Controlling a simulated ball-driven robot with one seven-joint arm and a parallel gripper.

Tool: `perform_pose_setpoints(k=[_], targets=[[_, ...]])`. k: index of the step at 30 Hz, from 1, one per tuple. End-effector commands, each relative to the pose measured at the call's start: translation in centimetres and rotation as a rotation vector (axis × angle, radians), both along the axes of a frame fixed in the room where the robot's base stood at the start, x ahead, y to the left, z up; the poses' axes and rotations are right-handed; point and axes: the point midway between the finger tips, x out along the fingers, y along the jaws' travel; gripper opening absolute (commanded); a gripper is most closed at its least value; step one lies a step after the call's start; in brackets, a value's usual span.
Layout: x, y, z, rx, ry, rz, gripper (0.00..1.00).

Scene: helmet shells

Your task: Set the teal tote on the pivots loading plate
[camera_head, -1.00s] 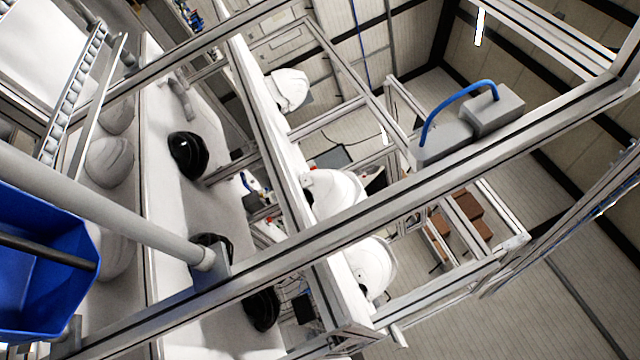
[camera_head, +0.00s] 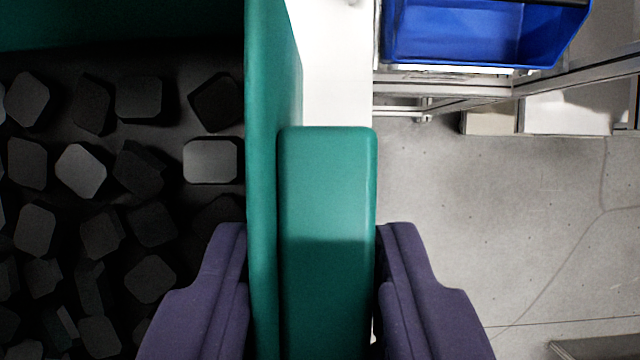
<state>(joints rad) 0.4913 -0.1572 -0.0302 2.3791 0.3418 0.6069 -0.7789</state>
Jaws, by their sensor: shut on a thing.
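The teal tote (camera_head: 272,90) fills the left and middle of the view, close to the camera. Several dark grey chamfered blocks (camera_head: 80,170) lie inside it. A thick teal grip block (camera_head: 328,190) stands out from its right wall. My gripper (camera_head: 312,240) has purple fingers on both sides of this wall and block, the left one on the inner side and the right one on the outer side. It is shut on the tote. The tote's underside and far parts are hidden or out of frame. I cannot make out the pivots loading plate.
A white surface (camera_head: 335,60) shows beyond the tote's right wall; whether it touches the tote is unclear. A blue bin (camera_head: 455,35) sits by a metal frame (camera_head: 445,82) at the upper right. Open grey floor (camera_head: 500,210) lies to the right.

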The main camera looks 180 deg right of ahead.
Motion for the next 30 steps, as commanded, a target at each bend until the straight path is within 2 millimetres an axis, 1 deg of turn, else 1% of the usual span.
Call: perform_pose_setpoints(k=[5,8,28,30], targets=[[1.4,0.0,0.0,0.000,0.000,0.001,0.00],[2.6,0.0,-0.1,0.001,0.001,0.000,0.00],[12.0,0.1,-0.7,0.001,0.000,0.000,0.00],[12.0,0.0,-2.5,0.000,-0.002,-0.001,0.00]])
